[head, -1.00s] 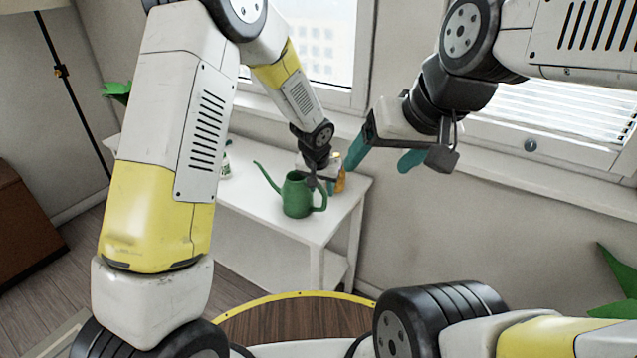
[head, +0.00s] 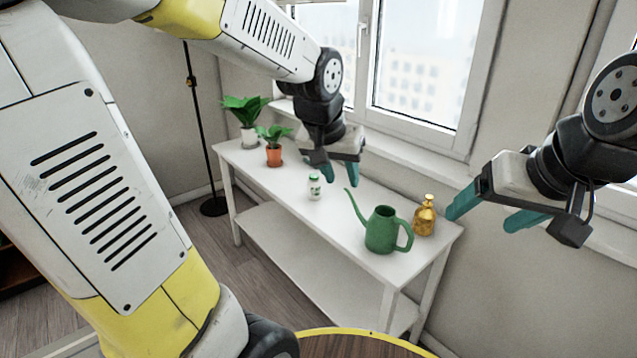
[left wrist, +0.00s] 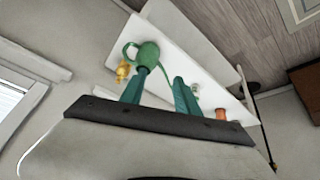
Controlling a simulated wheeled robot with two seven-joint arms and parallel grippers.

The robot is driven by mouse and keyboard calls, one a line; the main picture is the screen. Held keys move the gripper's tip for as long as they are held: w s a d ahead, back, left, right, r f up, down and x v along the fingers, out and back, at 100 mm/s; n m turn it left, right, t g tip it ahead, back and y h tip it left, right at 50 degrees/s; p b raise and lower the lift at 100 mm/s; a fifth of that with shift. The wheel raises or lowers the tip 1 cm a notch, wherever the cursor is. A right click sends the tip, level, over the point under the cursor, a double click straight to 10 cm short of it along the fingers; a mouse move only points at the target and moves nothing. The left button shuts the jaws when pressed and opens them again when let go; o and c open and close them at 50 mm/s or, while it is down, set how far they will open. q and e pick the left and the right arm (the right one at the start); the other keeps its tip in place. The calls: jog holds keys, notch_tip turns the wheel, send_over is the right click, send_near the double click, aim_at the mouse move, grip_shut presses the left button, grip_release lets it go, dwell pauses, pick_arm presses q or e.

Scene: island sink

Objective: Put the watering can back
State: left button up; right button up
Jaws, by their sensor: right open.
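The green watering can (head: 382,231) stands upright on the white table (head: 340,215), near its right end, with its spout to the left and its handle to the right. It also shows in the left wrist view (left wrist: 147,54), beyond my fingers. My left gripper (head: 335,178) is open and empty above the table, up and to the left of the can and apart from it. My right gripper (head: 487,217) is open and empty in the air, to the right of the can and the gold spray bottle.
A gold spray bottle (head: 425,215) stands right behind the can. A small white-and-green bottle (head: 314,187) stands mid-table. Two potted plants, one in an orange pot (head: 274,156) and one in a pale pot (head: 249,137), are at the left end. The window sill (head: 400,166) runs behind.

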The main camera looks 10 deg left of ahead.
pick_arm(q)
jog(key=s+a+r, duration=0.1)
jog(key=s+a, duration=0.1)
jog(key=s, duration=0.4)
jog(key=s+a+r+n, duration=0.1)
jog(key=s+a+r, duration=0.1)
jog(key=s, duration=0.5)
jog(key=shift+r+t+h, duration=0.25)
jog(key=shift+t+h, duration=0.05)
jog(key=shift+t, duration=0.1)
jog(key=shift+a, duration=0.1)
